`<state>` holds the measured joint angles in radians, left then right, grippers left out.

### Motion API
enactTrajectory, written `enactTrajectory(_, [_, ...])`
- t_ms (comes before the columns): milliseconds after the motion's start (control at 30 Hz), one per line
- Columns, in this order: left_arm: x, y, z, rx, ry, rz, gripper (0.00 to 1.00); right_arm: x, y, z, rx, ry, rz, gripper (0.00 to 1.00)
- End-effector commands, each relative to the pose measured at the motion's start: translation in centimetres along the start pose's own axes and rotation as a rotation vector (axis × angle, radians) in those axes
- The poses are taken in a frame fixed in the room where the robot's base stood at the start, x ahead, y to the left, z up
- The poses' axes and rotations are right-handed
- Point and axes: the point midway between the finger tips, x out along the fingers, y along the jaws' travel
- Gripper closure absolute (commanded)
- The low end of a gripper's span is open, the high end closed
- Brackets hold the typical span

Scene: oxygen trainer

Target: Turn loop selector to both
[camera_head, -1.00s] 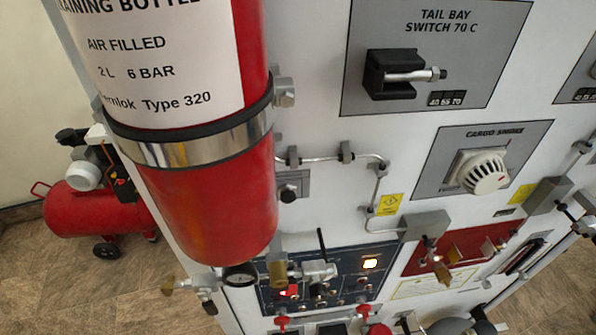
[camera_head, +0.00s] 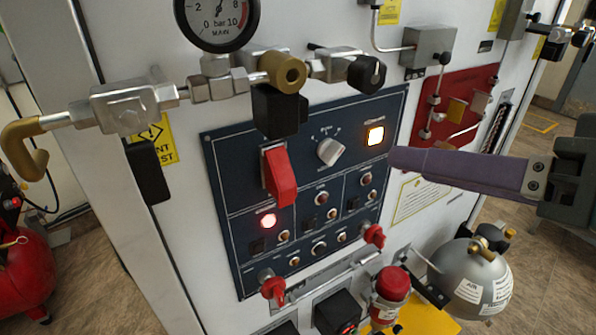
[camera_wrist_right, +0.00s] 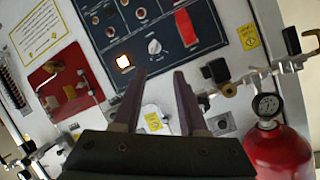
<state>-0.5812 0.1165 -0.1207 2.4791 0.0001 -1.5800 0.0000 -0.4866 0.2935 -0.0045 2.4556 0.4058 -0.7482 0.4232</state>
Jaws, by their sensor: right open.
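The loop selector appears to be the pale rotary knob (camera_head: 330,151) on the dark blue control panel (camera_head: 235,160); its small position labels are too blurred to read. It also shows in the right wrist view (camera_wrist_right: 154,46), above and between the two fingers. My right gripper (camera_head: 398,159) comes in from the right in the head view, its fingers purple and overlapping there. In the right wrist view the right gripper (camera_wrist_right: 160,76) is open and empty, apart from the knob. My left gripper is in neither view.
A lit square button (camera_head: 375,136) sits right of the knob, a red switch cover (camera_head: 280,177) left of it. Brass and steel fittings (camera_head: 285,75) and a pressure gauge (camera_head: 217,15) jut out above the panel. A silver bottle (camera_head: 474,280) stands lower right.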

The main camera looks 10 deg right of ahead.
Motion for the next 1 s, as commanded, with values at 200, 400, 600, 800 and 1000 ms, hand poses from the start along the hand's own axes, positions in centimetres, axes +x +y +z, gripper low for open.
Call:
enactTrajectory(200, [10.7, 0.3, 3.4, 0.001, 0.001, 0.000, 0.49, 3.6, 3.5, 3.9, 0.133, 0.183, -0.142, 0.58])
enactTrajectory(400, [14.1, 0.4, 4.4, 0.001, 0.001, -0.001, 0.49, 4.2, 4.2, 4.0, 0.210, 0.274, -0.224, 0.58])
enactTrajectory(600, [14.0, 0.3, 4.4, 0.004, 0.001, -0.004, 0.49, 4.6, 3.9, 3.3, 0.231, 0.296, -0.243, 0.58])
enactTrajectory(800, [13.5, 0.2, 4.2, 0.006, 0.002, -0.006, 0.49, 7.2, 3.2, 2.2, 0.229, 0.296, -0.243, 0.58])
enactTrajectory(1000, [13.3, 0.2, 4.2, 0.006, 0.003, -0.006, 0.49, 10.5, 2.6, 1.2, 0.229, 0.294, -0.242, 0.58])
